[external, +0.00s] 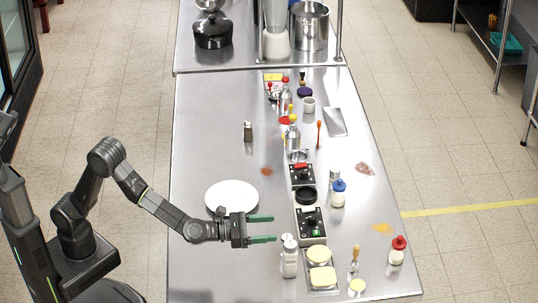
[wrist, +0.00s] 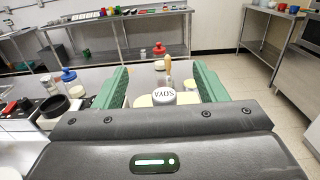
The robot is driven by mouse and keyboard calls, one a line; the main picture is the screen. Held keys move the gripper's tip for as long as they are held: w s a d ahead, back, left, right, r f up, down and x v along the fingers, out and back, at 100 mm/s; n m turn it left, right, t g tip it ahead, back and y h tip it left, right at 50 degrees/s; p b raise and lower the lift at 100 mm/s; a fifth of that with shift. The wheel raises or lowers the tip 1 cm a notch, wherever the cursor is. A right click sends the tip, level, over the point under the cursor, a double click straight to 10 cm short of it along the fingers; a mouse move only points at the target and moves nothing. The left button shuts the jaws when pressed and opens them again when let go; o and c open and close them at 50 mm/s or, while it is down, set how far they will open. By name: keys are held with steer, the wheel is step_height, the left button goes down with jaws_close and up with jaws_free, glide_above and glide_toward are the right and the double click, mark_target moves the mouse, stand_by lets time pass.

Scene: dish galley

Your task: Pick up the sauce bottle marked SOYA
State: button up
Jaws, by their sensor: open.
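The SOYA bottle (external: 289,262) is a pale bottle standing upright on the steel counter, right of and a little below my gripper in the external view. I cannot tell from these views whether a finger touches the bottle.
A tray with yellow-topped tubs (external: 321,278) stands right of the bottle, with a wooden-handled brush (external: 354,258) and a red-capped bottle (external: 397,251) beyond. A black control box (external: 310,225) and a blue-capped bottle (external: 338,194) stand nearby. A white plate (external: 231,194) lies behind my gripper.

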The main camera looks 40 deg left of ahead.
glide_toward(291, 256)
steer(key=w+d+f, duration=0.1)
steer(key=w+f, duration=0.1)
steer(key=w, duration=0.2)
steer(key=shift+f+p+x, duration=0.1)
steer(key=shift+p+x, duration=0.3)
steer(key=shift+x, duration=1.3)
steer(key=shift+f+p+x, duration=0.15)
steer(key=shift+p+x, duration=0.2)
steer(key=shift+x, duration=1.4)
steer(key=shift+r, duration=0.1)
steer(key=c, duration=1.2)
